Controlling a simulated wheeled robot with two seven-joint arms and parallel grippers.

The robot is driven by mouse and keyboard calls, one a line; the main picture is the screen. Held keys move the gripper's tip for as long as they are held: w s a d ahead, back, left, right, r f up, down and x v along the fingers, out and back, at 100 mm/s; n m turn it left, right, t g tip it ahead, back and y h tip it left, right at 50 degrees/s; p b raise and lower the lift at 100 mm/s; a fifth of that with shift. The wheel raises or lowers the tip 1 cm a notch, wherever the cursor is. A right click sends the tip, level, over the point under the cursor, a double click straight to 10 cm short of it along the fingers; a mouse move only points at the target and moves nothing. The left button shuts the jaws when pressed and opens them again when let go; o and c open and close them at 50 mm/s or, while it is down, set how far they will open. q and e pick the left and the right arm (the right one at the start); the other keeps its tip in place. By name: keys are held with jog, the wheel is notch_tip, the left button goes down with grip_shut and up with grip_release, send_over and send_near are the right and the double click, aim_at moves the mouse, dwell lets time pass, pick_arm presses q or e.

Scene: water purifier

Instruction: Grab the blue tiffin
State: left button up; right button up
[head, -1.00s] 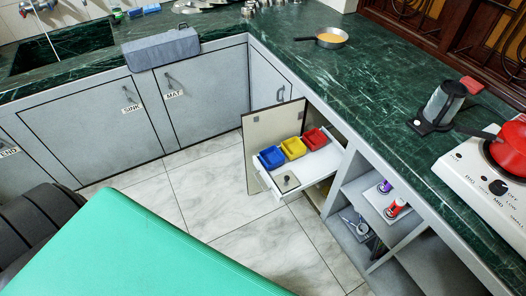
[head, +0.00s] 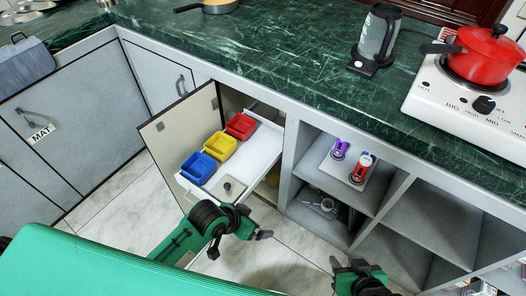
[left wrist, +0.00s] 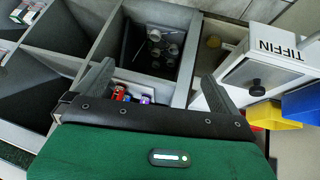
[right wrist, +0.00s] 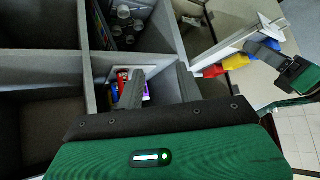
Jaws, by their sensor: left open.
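The blue tiffin (head: 198,168) sits at the near outer end of a row on the pulled-out white drawer (head: 262,150), beside the yellow tiffin (head: 220,145) and red tiffin (head: 240,126). The left wrist view shows part of the blue tiffin (left wrist: 303,103) at the right edge, beside the drawer front marked TIFFIN (left wrist: 277,45). My left gripper (head: 240,245) is open and empty, below and right of the drawer front, apart from the tiffin. My right gripper (head: 354,264) is in front of the open shelves, its fingers apart with nothing between them.
An open cabinet door (head: 178,138) stands left of the drawer. Shelves right of it hold a purple and a red-topped item (head: 361,168). The green counter (head: 300,60) above bears a kettle (head: 377,38) and a red pot (head: 486,54) on a stove.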

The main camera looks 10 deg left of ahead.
pick_arm(q)
jog(key=w+a+g, duration=0.1)
jog(key=w+a, duration=0.2)
jog(key=w+a+g+y, duration=0.1)
jog(key=w+a, duration=0.2)
jog(key=w, duration=0.1)
jog(key=w+a+m+g+y, duration=0.1)
jog(key=w+a, duration=0.2)
jog(key=shift+w+a+r, duration=0.25)
jog(key=w+a+r+n+g+y, duration=0.1)
jog(key=w+a+r, duration=0.3)
jog(key=a, duration=0.4)
jog(key=w+a+r+n+g+y, duration=0.15)
jog(key=w+a+r, duration=0.25)
jog(key=a, duration=0.4)
jog(key=b, duration=0.3)
send_over(200, 171)
jog(key=shift+t, duration=0.25)
jog(key=shift+a+f, duration=0.1)
jog(key=shift+f, duration=4.4)
notch_tip(200, 171, down, 4)
jog(key=shift+r+b, duration=0.2)
jog(key=shift+b, duration=0.3)
jog(key=shift+f, duration=0.45)
pick_arm(e)
jog(key=w+a+r+t+y, duration=0.1)
jog(key=a+r+t+y, duration=0.2)
jog(key=a+t, duration=0.3)
jog(key=shift+w+r, duration=0.25)
jog(key=shift+w, duration=0.1)
